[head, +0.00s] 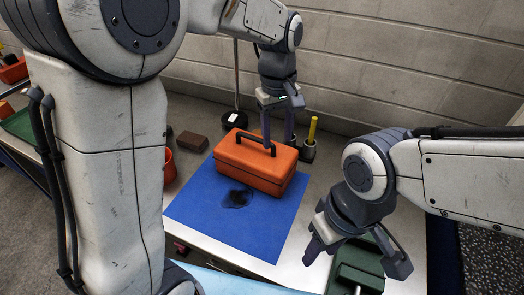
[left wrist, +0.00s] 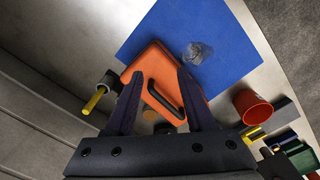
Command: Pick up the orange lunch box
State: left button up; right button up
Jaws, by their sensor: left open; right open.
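The orange lunch box (head: 262,168) sits closed on the blue mat (head: 195,205), with its black handle (head: 256,142) on top. My left gripper (head: 278,138) is open and points down over the back of the box. In the left wrist view the box (left wrist: 158,68) shows between and below the open fingers (left wrist: 160,78), with the handle (left wrist: 168,98) between them. I cannot tell whether the fingers touch the box. My right gripper (head: 355,260) is open and empty, to the right of the mat and near a green object.
A yellow stick (head: 312,128) stands in a dark holder right of the box. A brown block (head: 191,142), a red cup (head: 169,166) and a round dark base (head: 233,121) are to its left. The green object (head: 358,264) is at front right. A wall (head: 400,60) stands behind.

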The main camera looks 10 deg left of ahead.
aim_at(255, 138)
pick_arm(q)
jog(key=w+a+n, duration=0.2)
jog(key=w, duration=0.1)
jog(key=w+a+f+n, duration=0.1)
jog(key=w+a+n, duration=0.1)
jog(key=w+a, duration=0.1)
jog(key=w+a+n, duration=0.2)
jog(key=w+n, duration=0.1)
jog(key=shift+w+a+f, duration=0.25)
jog(key=shift+a+f, duration=0.05)
notch_tip(255, 138, down, 4)
jog(key=shift+a+f, duration=0.1)
jog(key=shift+f, duration=0.1)
notch_tip(255, 138, down, 5)
jog(key=shift+r+p, duration=0.1)
jog(key=shift+p, duration=1.05)
jog(key=shift+f, duration=0.45)
jog(key=shift+w, duration=0.1)
grip_shut()
jog(key=shift+r, duration=0.1)
